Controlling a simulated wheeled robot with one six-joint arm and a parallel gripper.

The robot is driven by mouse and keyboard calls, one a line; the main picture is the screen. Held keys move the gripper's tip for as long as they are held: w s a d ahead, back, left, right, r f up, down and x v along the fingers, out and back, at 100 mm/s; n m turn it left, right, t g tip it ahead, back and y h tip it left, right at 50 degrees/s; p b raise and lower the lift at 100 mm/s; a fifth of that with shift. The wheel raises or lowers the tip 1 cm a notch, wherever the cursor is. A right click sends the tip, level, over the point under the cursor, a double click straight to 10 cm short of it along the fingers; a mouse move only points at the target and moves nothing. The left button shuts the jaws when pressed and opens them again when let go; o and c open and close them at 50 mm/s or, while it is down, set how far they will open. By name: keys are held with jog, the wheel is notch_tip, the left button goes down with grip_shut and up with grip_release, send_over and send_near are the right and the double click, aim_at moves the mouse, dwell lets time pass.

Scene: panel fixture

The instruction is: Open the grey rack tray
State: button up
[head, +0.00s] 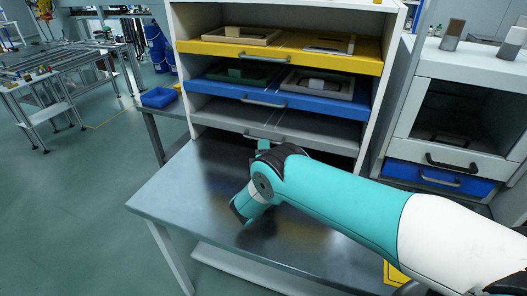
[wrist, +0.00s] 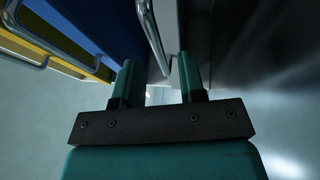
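The grey rack tray (head: 220,122) is the lowest of three trays in the white rack, below the blue one. Its front looks roughly in line with the others. Its handle (head: 250,136) is partly hidden behind my gripper (head: 264,145). In the wrist view, my gripper (wrist: 160,78) has its two teal fingers apart. The metal handle (wrist: 151,35) of the grey tray (wrist: 167,25) runs toward the gap between the fingers. I see no finger clearly touching it.
A blue tray (head: 275,99) and a yellow tray (head: 280,58) holding shallow boxes sit above. A bare metal table (head: 190,195) lies below. A cabinet with a blue drawer (head: 440,178) stands to the right.

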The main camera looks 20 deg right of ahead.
jog(key=b+x, duration=0.2)
jog(key=x, duration=0.2)
jog(key=shift+w+d+b, duration=0.1)
jog(key=shift+w+b, duration=0.1)
jog(key=shift+b, duration=0.15)
